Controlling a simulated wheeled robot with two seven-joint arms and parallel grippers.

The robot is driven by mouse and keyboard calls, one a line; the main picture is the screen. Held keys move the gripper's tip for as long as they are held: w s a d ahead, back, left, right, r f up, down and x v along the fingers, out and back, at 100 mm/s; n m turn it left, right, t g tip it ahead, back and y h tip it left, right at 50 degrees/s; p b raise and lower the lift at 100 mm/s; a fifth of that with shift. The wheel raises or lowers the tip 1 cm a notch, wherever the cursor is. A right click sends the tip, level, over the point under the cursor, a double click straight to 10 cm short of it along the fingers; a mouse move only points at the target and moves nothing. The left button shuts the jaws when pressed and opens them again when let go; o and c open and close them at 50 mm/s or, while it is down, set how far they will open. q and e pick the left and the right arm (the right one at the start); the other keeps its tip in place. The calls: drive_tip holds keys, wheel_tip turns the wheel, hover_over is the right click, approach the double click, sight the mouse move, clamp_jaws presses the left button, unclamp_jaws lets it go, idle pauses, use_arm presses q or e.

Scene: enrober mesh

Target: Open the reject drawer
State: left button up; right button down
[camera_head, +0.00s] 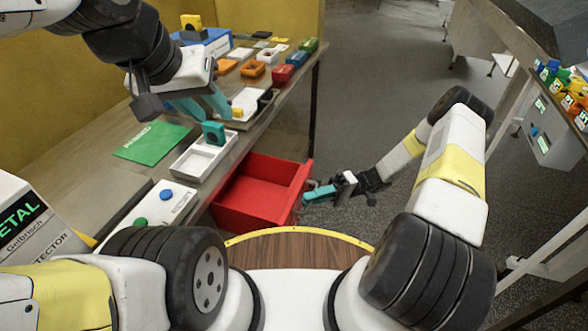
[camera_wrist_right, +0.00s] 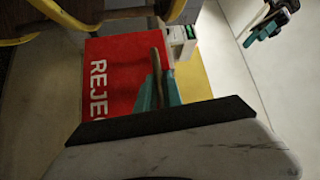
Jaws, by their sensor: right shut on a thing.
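The red reject drawer (camera_head: 262,190) stands pulled out from under the workbench, and its visible inside is empty. Its front panel (camera_wrist_right: 112,72) carries white lettering, partly cut off, in the right wrist view. My right gripper (camera_head: 310,195) is at the drawer's front, at the right end of the opening. In the right wrist view its teal fingers (camera_wrist_right: 158,88) are closed on a thin handle (camera_wrist_right: 157,62) in front of the panel. My left gripper (camera_head: 203,103) is above the bench, its teal fingers apart and empty.
A green mat (camera_head: 152,141), a button panel (camera_head: 158,207) and several coloured parts are on the bench (camera_head: 100,155). Grey floor (camera_head: 350,110) lies open to the right of the drawer.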

drive_tip(key=shift+s+d, duration=0.15)
drive_tip(key=shift+d, duration=0.45)
drive_tip(key=c, duration=1.8)
unclamp_jaws()
drive_tip(key=shift+o, duration=0.2)
drive_tip(key=v, duration=0.7)
drive_tip(key=shift+d, duration=0.4)
